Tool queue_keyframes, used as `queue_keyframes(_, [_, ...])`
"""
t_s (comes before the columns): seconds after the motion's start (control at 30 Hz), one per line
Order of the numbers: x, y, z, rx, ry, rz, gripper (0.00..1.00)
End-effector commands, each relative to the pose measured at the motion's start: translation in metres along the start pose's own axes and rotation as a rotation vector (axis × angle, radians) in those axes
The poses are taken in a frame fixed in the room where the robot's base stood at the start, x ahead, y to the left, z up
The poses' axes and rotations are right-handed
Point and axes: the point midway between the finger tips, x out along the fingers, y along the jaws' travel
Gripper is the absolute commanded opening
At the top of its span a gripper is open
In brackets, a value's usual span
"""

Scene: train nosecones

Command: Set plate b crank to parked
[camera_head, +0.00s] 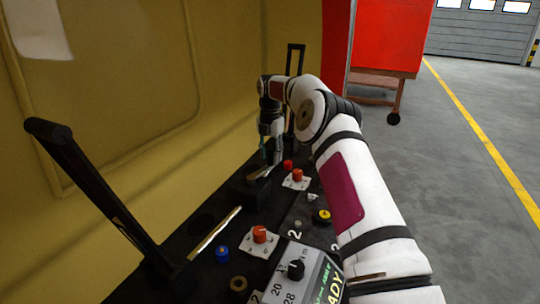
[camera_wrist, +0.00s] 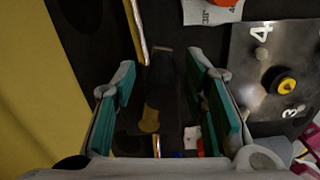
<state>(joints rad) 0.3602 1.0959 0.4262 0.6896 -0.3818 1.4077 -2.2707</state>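My gripper (camera_wrist: 161,68) is open, with teal finger pads. Between its fingers lies a dark bar with a brass-coloured end (camera_wrist: 150,119), possibly a crank; no contact shows. In the head view my gripper (camera_head: 268,152) is low over the far part of the black deck. A pale bar (camera_head: 260,173) lies just below it, beside a black block (camera_head: 245,190). A second metallic bar (camera_head: 215,231) lies nearer. No label reading plate b is legible, so I cannot tell which bar is its crank.
Red knobs (camera_head: 260,235) on white plates, a blue knob (camera_head: 222,254), a black dial (camera_head: 296,269) and a yellow-ringed button (camera_wrist: 287,85) crowd the deck. Black upright handles (camera_head: 90,185) stand at its near and far ends. A yellow wall (camera_head: 130,90) bounds the left.

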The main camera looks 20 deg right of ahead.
Motion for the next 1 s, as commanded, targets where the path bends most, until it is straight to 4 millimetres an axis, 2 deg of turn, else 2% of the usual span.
queue_keyframes(0.33, [-0.052,0.001,0.000,0.000,-0.003,0.004,0.40])
queue_keyframes(0.43, [-0.061,0.001,0.000,0.000,-0.002,0.003,0.40])
queue_keyframes(0.63, [-0.072,0.001,0.000,0.000,-0.001,0.002,0.40])
queue_keyframes(0.9, [-0.073,0.001,0.000,-0.001,-0.001,0.001,0.40])
queue_keyframes(1.0, [-0.074,0.000,-0.001,0.006,0.001,0.003,0.17])
